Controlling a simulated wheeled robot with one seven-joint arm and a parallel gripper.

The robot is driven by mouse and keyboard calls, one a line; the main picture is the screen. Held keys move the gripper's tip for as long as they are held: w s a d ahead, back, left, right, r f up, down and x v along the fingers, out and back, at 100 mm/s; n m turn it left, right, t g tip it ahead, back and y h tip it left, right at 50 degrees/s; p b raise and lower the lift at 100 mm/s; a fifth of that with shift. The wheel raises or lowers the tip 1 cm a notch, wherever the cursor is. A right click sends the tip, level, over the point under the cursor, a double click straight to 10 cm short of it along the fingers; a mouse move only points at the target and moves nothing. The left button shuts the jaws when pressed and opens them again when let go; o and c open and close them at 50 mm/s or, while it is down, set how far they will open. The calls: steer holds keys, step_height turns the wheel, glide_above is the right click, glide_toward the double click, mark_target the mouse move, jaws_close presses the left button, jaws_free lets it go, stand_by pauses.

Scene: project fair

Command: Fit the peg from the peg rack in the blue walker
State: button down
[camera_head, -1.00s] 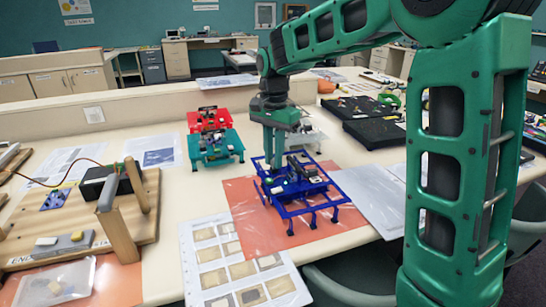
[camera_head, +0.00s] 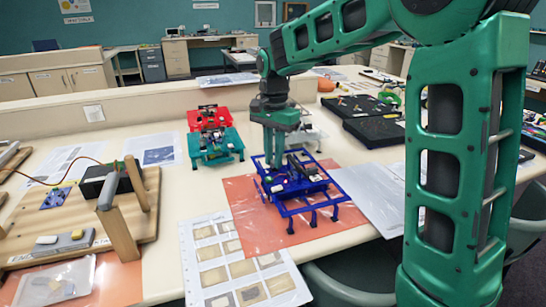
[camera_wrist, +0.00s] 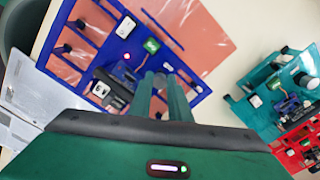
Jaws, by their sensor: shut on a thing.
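The blue walker (camera_head: 300,205) stands on an orange mat on the table, with small electronic parts on its top frame. It also shows in the wrist view (camera_wrist: 82,45). My gripper (camera_head: 274,160) points down over the walker's rear left part. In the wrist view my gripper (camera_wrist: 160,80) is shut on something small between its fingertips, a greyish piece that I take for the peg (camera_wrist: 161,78). The fingers hide most of it. I cannot tell whether it sits in the walker or is just above it. I cannot make out the peg rack with certainty.
A teal walker (camera_head: 213,147) and a red walker (camera_head: 208,118) stand behind to the left. A wooden stand (camera_head: 85,215) is at the left. Black trays (camera_head: 375,130) lie at the back right. A sheet with pictures (camera_head: 240,270) lies in front.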

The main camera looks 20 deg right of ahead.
steer(key=c, duration=1.6)
jaws_free()
steer(key=shift+o, duration=0.2)
steer(key=shift+r, duration=0.15)
steer(key=shift+r, duration=3.6)
steer(key=s+d+f+n, duration=0.2)
steer(key=s+d+f, duration=0.1)
steer(key=s+d, duration=1.1)
steer(key=s+d+f+n, duration=0.1)
steer(key=s+f, duration=0.3)
steer(key=s, duration=0.6)
steer(key=s+d+f+n, duration=0.1)
steer(key=s+f, duration=0.3)
steer(key=s, duration=0.6)
steer(key=shift+d+f+n, duration=0.35)
steer(key=shift+d+n, duration=0.05)
steer(key=shift+d, duration=0.45)
